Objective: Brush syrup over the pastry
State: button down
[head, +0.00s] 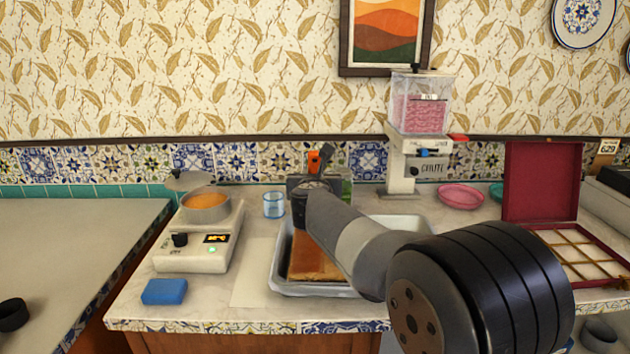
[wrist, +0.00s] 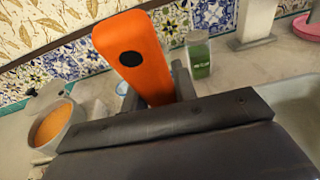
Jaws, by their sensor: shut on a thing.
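My gripper (head: 311,186) is above the back part of the baking tray (head: 278,283). It is shut on an orange handle (wrist: 140,60), which looks like the brush's and has a dark hole near its end. The handle also shows above my gripper in the head view (head: 313,166). The brush's bristles are hidden. A golden-brown pastry slab (head: 310,263) lies in the tray, partly covered by my arm. An open pot of orange syrup (head: 206,206) stands on a small white heater (head: 196,254) left of the tray; the pot also shows in the wrist view (wrist: 50,128).
A blue sponge (head: 164,291) lies front left and a blue glass (head: 273,205) stands behind the tray's left corner. A green jar (wrist: 198,55) stands behind my gripper. A dispenser (head: 404,150), pink plate (head: 460,196) and open red box (head: 541,190) are right.

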jog(key=shift+w, duration=0.3)
jog(key=shift+s+d+b, duration=0.95)
jog(key=shift+s+b, duration=0.25)
jog(key=shift+s, duration=7.85)
jog(key=shift+w+r+p+x, duration=0.3)
jog(key=shift+r+p+x, duration=0.9)
jog(key=shift+x, duration=7.55)
jog(key=f+b+v, duration=0.2)
jog(key=b+v, duration=0.1)
jog(key=v, duration=0.8)
jog(key=shift+s+r, duration=0.2)
jog(key=shift+r, duration=0.15)
